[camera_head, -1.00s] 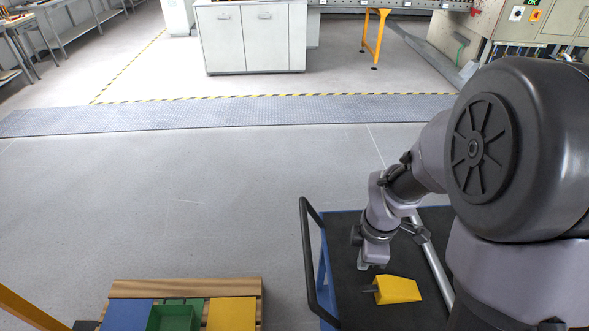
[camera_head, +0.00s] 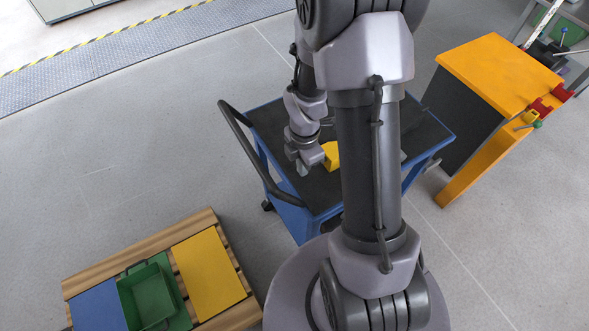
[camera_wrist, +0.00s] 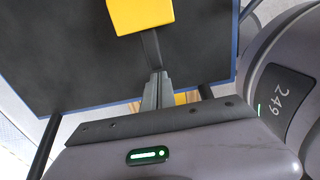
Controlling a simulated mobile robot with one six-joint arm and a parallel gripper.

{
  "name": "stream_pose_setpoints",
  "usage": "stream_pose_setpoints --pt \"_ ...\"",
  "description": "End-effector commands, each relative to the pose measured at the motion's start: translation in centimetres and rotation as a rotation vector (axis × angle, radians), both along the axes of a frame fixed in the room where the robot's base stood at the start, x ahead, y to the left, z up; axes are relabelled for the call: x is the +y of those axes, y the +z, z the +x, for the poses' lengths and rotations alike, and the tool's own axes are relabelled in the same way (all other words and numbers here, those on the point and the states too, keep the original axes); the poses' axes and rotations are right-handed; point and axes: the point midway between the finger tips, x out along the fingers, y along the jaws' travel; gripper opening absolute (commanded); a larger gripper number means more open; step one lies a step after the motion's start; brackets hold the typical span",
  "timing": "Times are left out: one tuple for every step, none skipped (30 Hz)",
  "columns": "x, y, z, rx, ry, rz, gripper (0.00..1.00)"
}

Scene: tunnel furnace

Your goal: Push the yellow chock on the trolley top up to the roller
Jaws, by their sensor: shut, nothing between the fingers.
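The yellow chock (camera_head: 331,155) lies on the dark trolley top (camera_head: 268,122), partly hidden behind my arm. In the wrist view the chock (camera_wrist: 140,14) is cut off at the top edge, with a narrow dark tab (camera_wrist: 152,48) reaching from it towards my fingers. My gripper (camera_head: 302,170) is low over the trolley top, just left of the chock. In the wrist view my gripper (camera_wrist: 158,76) is shut, its tips at the tab's near end; I cannot tell whether they touch it. The roller cannot be made out now; my arm covers that part of the top.
A black push handle (camera_head: 245,150) rises at the trolley's left side. An orange cabinet (camera_head: 505,75) stands to the right. A wooden pallet (camera_head: 140,245) with coloured panels and a green crate (camera_head: 148,295) lies front left. Open floor lies between the pallet and trolley.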

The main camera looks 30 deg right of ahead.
Motion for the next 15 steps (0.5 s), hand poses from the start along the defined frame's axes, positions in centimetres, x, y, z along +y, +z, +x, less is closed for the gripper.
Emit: stream_pose_setpoints --pt "-0.4 -0.1 0.0 -0.001 -0.003 0.000 0.00" --pt "-0.6 0.0 0.0 0.000 -0.002 0.000 0.00" --pt "-0.8 0.0 0.0 0.000 -0.001 0.000 0.00" --pt "-0.8 0.0 0.0 0.001 -0.001 0.000 0.00" --pt "-0.9 0.0 0.0 0.001 0.000 0.000 0.00" --pt "-0.9 0.1 0.0 0.001 0.000 0.000 0.00" --pt "-0.9 0.1 0.0 0.001 0.000 0.000 0.00" --pt "-0.9 0.1 0.0 0.001 0.000 0.000 0.00" --pt "-0.9 0.1 0.0 0.001 0.000 0.000 0.00" --pt "-0.9 0.1 0.0 0.001 0.000 0.000 0.00" --pt "-0.9 0.1 0.0 0.001 0.000 0.000 0.00" --pt "-0.9 0.1 0.0 0.001 0.000 0.000 0.00" --pt "-1.0 0.1 0.0 0.001 0.000 0.000 0.00" --pt "-1.1 0.1 0.0 0.001 -0.001 0.000 0.00" --pt "-1.5 0.2 0.0 0.002 -0.003 0.001 0.00"
